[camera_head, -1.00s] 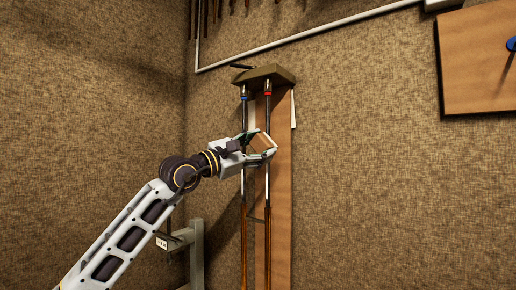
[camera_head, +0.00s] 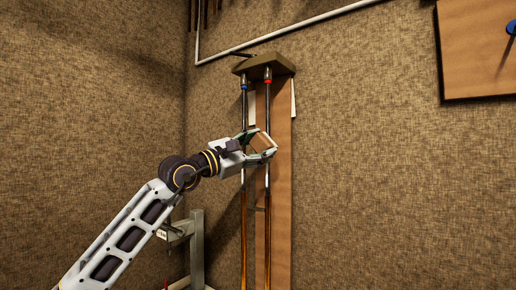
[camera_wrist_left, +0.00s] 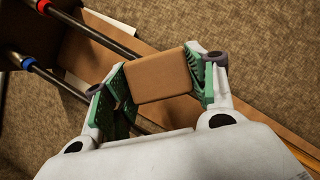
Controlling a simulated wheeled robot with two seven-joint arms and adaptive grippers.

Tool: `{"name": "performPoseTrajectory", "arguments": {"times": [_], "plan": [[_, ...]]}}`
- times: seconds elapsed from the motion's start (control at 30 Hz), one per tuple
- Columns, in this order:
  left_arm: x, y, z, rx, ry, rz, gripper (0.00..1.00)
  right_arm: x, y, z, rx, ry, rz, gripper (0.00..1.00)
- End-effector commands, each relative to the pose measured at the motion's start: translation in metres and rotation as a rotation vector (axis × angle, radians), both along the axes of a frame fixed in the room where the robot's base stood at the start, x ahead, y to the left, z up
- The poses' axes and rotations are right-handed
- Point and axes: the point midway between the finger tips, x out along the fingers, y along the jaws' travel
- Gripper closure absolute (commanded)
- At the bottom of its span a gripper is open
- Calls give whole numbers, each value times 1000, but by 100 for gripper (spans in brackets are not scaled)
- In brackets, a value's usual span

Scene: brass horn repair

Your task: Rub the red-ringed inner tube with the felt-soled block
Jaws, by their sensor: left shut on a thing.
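Two slim upright tubes hang side by side from an olive bracket (camera_head: 264,64). The red-ringed inner tube (camera_head: 267,105) is on the right, its red ring (camera_wrist_left: 43,5) at the top left in the wrist view. The blue-ringed tube (camera_head: 244,112) is on the left. My left gripper (camera_head: 262,145) is shut on a brown block (camera_wrist_left: 160,76), partway down the tubes. The block lies across the red-ringed tube, hiding part of it. Its felt sole is not clearly visible, and I cannot tell whether it touches the tube. My right gripper is out of view.
A tall wooden board (camera_head: 281,215) stands behind the tubes. A short crosspiece links them lower down. A grey metal stand (camera_head: 196,250) is at the lower left. A wooden panel (camera_head: 475,60) hangs at the upper right. Open space lies right of the board.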

Motion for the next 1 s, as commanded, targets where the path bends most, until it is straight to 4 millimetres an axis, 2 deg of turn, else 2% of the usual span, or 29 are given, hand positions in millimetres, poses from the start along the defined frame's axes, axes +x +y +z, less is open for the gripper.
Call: {"name": "performPoseTrajectory", "arguments": {"times": [0.13, 0.23, 1.0], "plan": [[0, 0, 1, -1, -1, 0, 62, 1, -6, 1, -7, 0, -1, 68], [-1, 0, 1, -1, -2, 0, 62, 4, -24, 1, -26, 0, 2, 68], [-34, 25, 0, -1, -2, 1, 62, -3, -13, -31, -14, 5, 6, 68]]}}
